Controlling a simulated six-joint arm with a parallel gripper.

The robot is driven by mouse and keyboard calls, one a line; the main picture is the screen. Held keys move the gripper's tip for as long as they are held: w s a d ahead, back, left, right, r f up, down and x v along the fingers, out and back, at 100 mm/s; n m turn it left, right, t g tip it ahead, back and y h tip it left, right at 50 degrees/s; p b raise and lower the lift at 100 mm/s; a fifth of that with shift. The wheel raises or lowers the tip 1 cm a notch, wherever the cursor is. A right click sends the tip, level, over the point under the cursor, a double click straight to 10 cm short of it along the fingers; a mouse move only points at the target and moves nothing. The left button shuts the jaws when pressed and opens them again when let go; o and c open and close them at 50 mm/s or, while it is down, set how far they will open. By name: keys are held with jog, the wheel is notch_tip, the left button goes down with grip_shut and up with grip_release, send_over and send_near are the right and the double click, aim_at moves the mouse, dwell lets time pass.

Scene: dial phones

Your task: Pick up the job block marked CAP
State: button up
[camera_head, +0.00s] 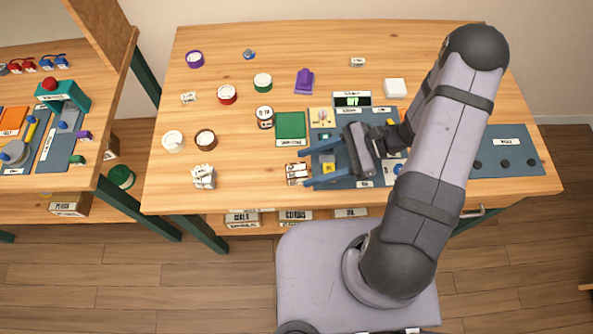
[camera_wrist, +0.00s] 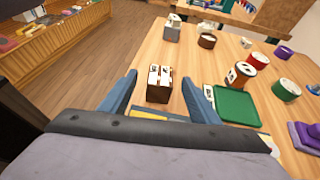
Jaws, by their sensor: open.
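A small dark brown block with white labelled faces (camera_head: 297,174) stands on the wooden table near the front edge, left of the blue-grey panel. The wrist view also shows this block (camera_wrist: 159,83), but its lettering is too small to read as CAP. My gripper (camera_head: 306,169) has blue fingers spread open, pointing left toward the block. In the wrist view my gripper (camera_wrist: 158,76) shows a fingertip on each side of the block, with gaps. Another white-topped block (camera_head: 204,177) stands further left; its marking is unreadable. My wrist hides part of the panel.
A green mat (camera_head: 291,126) lies just behind the block. The blue-grey panel (camera_head: 375,182) lies under my gripper. A brown-rimmed cup (camera_head: 205,139), a red cup (camera_head: 227,95) and a labelled round tin (camera_head: 265,117) stand further back. Bare table separates the two blocks.

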aim_at(302, 169)
jog(key=shift+p+x, duration=0.85)
jog(key=shift+x, duration=1.45)
jog(key=shift+w+f, duration=0.1)
jog(key=shift+f, duration=0.05)
jog(key=c, duration=1.2)
